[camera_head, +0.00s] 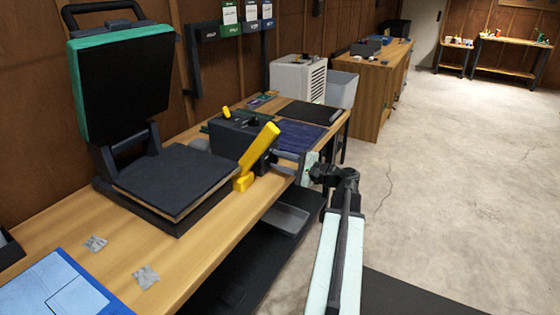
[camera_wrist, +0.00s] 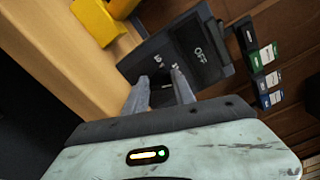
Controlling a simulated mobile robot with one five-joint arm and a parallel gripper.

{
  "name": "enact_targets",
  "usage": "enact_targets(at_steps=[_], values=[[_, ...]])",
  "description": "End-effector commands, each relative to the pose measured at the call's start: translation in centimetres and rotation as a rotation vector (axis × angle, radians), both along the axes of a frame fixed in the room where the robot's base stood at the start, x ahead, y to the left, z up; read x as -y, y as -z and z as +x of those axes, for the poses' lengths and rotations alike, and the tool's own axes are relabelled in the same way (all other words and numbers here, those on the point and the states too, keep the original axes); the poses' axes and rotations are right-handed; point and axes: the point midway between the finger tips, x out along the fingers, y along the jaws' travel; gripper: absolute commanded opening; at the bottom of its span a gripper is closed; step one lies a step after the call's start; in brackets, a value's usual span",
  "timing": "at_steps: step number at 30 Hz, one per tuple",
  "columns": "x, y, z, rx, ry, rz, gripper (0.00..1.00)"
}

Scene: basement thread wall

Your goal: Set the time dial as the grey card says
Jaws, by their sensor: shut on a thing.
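The dark control box (camera_head: 232,138) stands on the bench, with a yellow lever (camera_head: 262,147) at its front. In the wrist view its panel (camera_wrist: 207,70) shows white markings, with "OFF" readable and other marks by my fingers too small to read surely. My gripper (camera_head: 277,160) is at the box's right side; in the wrist view its two fingers (camera_wrist: 161,80) are close to the panel. They are shut on the time dial, mostly hidden between them, so its setting cannot be read. Cards hang in wall holders (camera_head: 230,28); the dark grey left holder (camera_head: 205,31) has no card text I can read.
A heat press with raised lid (camera_head: 122,85) stands left of the box. A dark mat (camera_head: 308,112), a white crate-like unit (camera_head: 297,75) and a bin (camera_head: 341,90) are beyond it. The concrete floor (camera_head: 440,170) at right is clear.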

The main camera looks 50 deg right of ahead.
Motion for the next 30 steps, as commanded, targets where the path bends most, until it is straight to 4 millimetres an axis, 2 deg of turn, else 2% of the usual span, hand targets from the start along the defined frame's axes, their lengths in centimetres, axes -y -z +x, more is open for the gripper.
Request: enact_targets(at_steps=[6, 15, 30], values=[[0.21, -0.27, 0.05, 0.050, 0.006, -0.158, 0.00], [0.29, -0.23, 0.02, 0.085, 0.008, -0.299, 0.00], [0.38, -0.24, -0.02, 0.097, 0.009, -0.348, 0.00]])
